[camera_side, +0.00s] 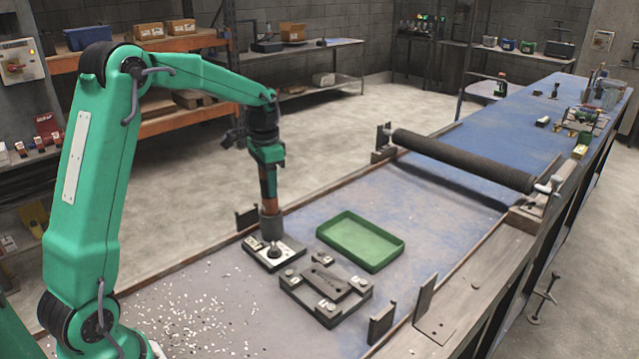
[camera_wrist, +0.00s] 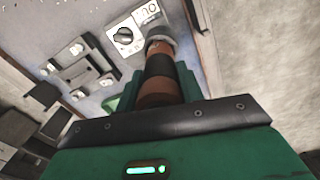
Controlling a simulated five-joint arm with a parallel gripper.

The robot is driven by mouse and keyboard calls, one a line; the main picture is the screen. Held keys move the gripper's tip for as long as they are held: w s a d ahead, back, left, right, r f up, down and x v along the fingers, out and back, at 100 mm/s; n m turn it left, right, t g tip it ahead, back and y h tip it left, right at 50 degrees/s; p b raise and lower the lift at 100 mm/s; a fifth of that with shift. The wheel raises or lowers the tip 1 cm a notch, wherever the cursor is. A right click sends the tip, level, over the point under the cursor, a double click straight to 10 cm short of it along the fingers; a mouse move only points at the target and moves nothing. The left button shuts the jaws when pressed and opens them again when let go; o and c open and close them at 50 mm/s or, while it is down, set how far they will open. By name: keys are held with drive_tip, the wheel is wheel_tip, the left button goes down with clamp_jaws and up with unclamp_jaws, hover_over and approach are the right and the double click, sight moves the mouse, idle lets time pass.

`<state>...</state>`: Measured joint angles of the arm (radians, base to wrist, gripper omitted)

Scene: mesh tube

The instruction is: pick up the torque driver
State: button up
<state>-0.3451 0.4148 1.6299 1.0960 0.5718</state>
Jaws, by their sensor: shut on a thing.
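The torque driver (camera_side: 269,190) has an orange-brown handle with a dark band and a grey collar at its lower end. My gripper (camera_side: 266,158) is shut on the upper part of its handle and holds it upright, pointing down. The driver also shows in the wrist view (camera_wrist: 160,75), running away from the camera. Its lower end is over or beside a small plate-like unit (camera_side: 290,247) with a dark knob; this unit also shows in the wrist view (camera_wrist: 113,42) with a dial. I cannot tell whether the driver touches it. The jaws partly hide the handle's top.
A green tray (camera_side: 345,222) lies empty to the right of the driver. A dark fixture block (camera_side: 326,290) sits in front of it. A dark mesh-covered roller (camera_side: 460,160) spans the bench behind. Small white bits are scattered at the front left of the bench.

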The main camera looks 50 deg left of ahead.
wheel_tip(320, 180, up, 8)
drive_tip(key=shift+r, duration=0.2)
idle(1.8)
drive_tip(key=w+d+m, duration=0.2)
drive_tip(key=d+m, duration=0.4)
drive_tip(key=d, duration=0.9)
drive_tip(key=shift+w+d+f, duration=0.15)
drive_tip(key=shift+w+d, duration=0.15)
drive_tip(key=shift+w, duration=0.1)
drive_tip(key=shift+f, duration=0.2)
